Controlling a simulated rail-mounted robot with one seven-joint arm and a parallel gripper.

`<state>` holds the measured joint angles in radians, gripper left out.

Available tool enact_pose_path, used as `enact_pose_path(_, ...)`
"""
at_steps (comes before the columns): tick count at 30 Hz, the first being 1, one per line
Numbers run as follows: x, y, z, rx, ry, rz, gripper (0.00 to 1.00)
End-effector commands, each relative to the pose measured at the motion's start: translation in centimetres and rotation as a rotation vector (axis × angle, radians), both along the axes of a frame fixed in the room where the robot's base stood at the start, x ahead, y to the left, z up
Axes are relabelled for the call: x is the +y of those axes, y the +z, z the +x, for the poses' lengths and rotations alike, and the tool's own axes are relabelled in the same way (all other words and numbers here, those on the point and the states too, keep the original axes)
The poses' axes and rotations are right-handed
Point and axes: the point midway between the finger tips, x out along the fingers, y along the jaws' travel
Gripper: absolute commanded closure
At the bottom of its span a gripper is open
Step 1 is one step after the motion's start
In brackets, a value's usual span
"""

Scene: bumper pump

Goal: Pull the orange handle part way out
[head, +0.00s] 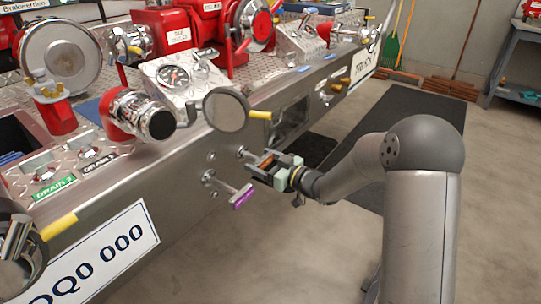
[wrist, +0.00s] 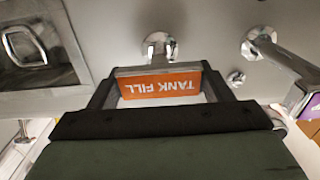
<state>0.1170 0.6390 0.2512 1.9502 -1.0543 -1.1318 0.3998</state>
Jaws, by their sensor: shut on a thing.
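The orange handle (wrist: 160,86) is a flat tag reading "TANK FILL", upside down in the wrist view, on a chrome rod coming from a round fitting (wrist: 159,46) in the steel bumper panel. My gripper (wrist: 158,82) has its two dark fingers on either side of the handle and is shut on it. In the head view my gripper (head: 262,164) is at the bumper's front face, with only a bit of the orange handle (head: 267,157) showing between the fingers. How far the rod stands out is hard to tell.
A purple-tagged handle (head: 243,196) sticks out close to my gripper, lower left in the head view, and at the right in the wrist view (wrist: 306,101). A round grey cap (head: 226,110) juts out above. The floor (head: 285,250) in front of the bumper is clear.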

Motion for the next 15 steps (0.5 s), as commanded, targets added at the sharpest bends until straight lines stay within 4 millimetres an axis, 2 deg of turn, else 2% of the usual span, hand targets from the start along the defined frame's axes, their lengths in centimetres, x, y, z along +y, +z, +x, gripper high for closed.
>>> enact_pose_path(6,-0.16,0.0,0.12,-0.001,-0.004,-0.001,0.68)
enact_pose_path(7,-0.17,0.0,0.13,-0.001,-0.004,-0.001,0.19)
enact_pose_path(8,-0.17,0.0,0.13,-0.001,-0.004,-0.001,0.11)
enact_pose_path(9,-0.17,-0.01,0.13,-0.001,-0.004,-0.001,0.05)
enact_pose_path(15,-0.15,-0.01,0.13,-0.001,-0.004,-0.001,0.05)
